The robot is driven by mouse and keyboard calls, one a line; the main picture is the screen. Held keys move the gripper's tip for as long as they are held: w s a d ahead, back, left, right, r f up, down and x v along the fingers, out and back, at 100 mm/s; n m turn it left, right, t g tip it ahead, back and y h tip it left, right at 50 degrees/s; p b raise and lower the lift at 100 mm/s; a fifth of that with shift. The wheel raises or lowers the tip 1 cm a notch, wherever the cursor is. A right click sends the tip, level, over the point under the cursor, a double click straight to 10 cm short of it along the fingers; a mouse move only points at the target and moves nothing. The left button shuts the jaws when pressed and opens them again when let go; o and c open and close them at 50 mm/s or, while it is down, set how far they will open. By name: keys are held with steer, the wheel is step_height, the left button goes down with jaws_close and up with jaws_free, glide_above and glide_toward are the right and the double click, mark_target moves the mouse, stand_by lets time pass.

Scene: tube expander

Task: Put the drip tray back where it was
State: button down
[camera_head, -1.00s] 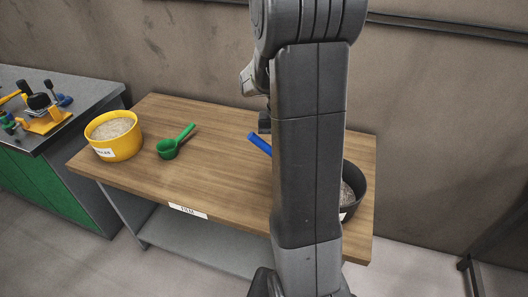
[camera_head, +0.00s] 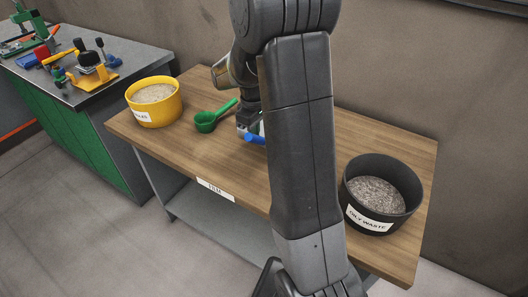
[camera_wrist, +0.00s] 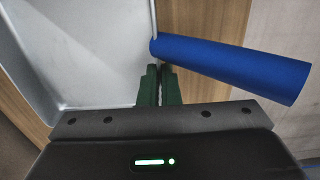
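The drip tray, taken to be the light grey metal tray (camera_wrist: 85,60), fills the upper left of the wrist view. A blue handle (camera_wrist: 235,68) sticks out to the right at its edge. My gripper (camera_wrist: 158,72) has its green fingers nearly together on the thin tray edge, just below the inner end of the handle. In the head view the blue handle (camera_head: 254,139) shows beside my arm, below my gripper (camera_head: 248,127). My arm hides most of the tray there. I cannot tell whether the tray touches the table.
On the wooden table (camera_head: 300,105) are a green scoop (camera_head: 206,122), a yellow tub (camera_head: 154,110) of pale granules and a black "oily waste" tub (camera_head: 380,200) of grey granules. A grey bench (camera_head: 90,93) with tools stands at left.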

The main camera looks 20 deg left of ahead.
steer(key=shift+f, duration=3.95)
steer(key=shift+f, duration=0.1)
steer(key=c, duration=1.7)
jaws_free()
steer(key=shift+o, duration=0.3)
step_height(320, 180, up, 12)
steer(key=shift+r, duration=0.1)
